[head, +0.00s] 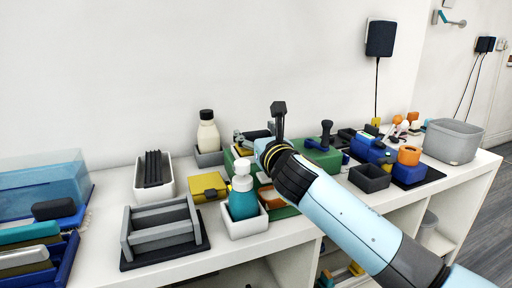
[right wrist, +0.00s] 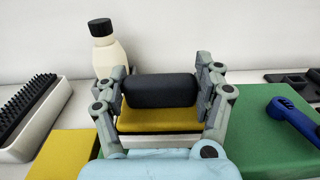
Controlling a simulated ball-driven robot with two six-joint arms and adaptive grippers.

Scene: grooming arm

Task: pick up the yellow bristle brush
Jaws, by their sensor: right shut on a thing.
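The yellow bristle brush (right wrist: 158,121) shows in the right wrist view as a yellow block under a thick dark rounded grip. My right gripper (right wrist: 161,82) has a finger on each side of the dark grip and is shut on it. In the head view my right gripper (head: 259,132) is over the back of the table, behind the teal bottle, and my arm hides most of the brush. I cannot tell whether the brush touches the surface below. My left gripper is not in view.
A cream bottle with a black cap (head: 208,131) stands just behind left of the gripper. A green block (head: 322,157) lies to the right, a yellow block (head: 209,186) to the left. The wall is close behind.

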